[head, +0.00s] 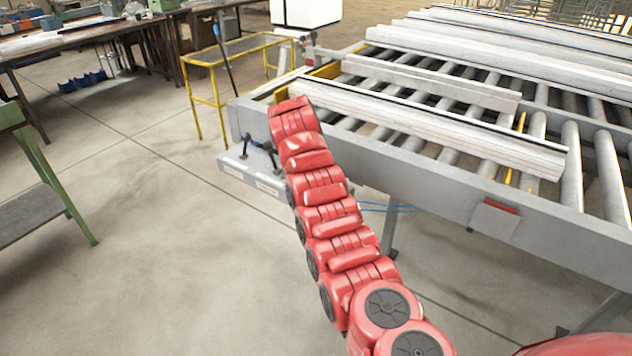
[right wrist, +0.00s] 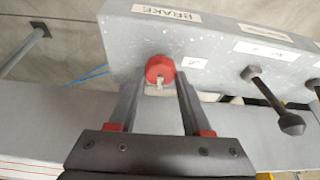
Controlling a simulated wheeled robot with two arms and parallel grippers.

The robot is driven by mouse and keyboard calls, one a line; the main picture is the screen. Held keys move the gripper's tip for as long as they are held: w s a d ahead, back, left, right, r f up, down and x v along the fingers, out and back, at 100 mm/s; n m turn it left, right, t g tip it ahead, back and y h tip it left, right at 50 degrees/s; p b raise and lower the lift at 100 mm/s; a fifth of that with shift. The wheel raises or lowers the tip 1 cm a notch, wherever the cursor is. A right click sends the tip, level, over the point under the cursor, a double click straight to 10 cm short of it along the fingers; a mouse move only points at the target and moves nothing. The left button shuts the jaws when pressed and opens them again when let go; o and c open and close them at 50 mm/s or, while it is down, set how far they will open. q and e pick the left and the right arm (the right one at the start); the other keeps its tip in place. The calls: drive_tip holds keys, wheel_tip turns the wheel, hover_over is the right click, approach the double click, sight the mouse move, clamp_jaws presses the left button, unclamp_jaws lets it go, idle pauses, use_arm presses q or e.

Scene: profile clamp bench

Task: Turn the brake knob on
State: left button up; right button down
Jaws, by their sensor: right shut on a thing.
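In the right wrist view, the red brake knob (right wrist: 160,69) sits on the face of a grey control box (right wrist: 225,75), below a label reading BRAKE (right wrist: 166,13) that appears upside down. A small pale pin or mark shows at the knob's lower edge. My right gripper (right wrist: 160,76) has one finger on each side of the knob and is shut on it. In the head view my red right arm reaches to the box (head: 250,172) at the conveyor's side; the arm hides the knob and gripper there. My left gripper is not in view.
Black-handled levers (right wrist: 270,100) stand on the same box, right of the knob in the right wrist view. A roller conveyor (head: 450,125) carries long pale profiles (head: 420,120). A yellow-framed stand (head: 195,100) is behind the box.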

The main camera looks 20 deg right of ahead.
drive_tip(key=shift+f+m, duration=0.15)
drive_tip(key=shift+m, duration=0.25)
drive_tip(key=shift+s, duration=0.1)
drive_tip(key=shift+c, duration=1.7)
unclamp_jaws()
drive_tip(key=shift+r, duration=0.2)
drive_tip(key=v, duration=1.7)
drive_tip(key=shift+w+a, duration=0.2)
